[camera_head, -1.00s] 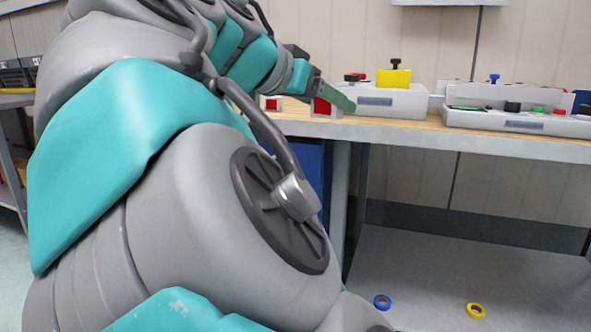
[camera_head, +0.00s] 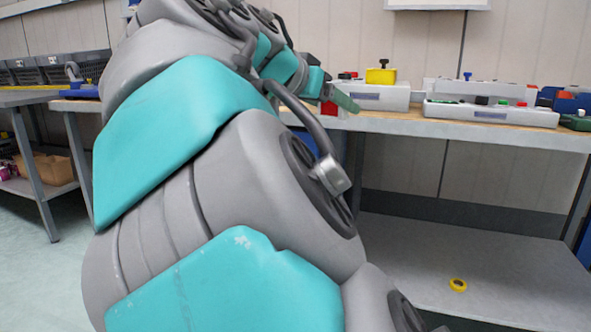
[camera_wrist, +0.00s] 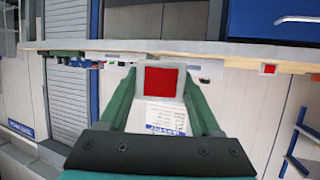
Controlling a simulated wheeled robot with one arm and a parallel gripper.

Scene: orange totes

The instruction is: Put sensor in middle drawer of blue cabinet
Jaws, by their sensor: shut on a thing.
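The sensor (camera_wrist: 162,84), a white block with a red square face and a printed label, is between the green fingers of my gripper (camera_wrist: 158,78) in the wrist view. My gripper is shut on it. In the head view, the sensor's red part (camera_head: 328,108) shows beside a green finger (camera_head: 346,101), in front of the workbench. A blue cabinet front (camera_wrist: 272,20) with a pale handle shows at the top right of the wrist view, apart from the gripper. In the head view only a blue sliver (camera_head: 303,142) shows under the bench behind my arm.
The workbench (camera_head: 470,131) carries a yellow box (camera_head: 380,76) and white button panels (camera_head: 490,113). A yellow ring (camera_head: 458,285) lies on its lower shelf. Another table (camera_head: 35,97) stands at left, with open floor (camera_head: 45,270) before it. The wrist view looks inverted.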

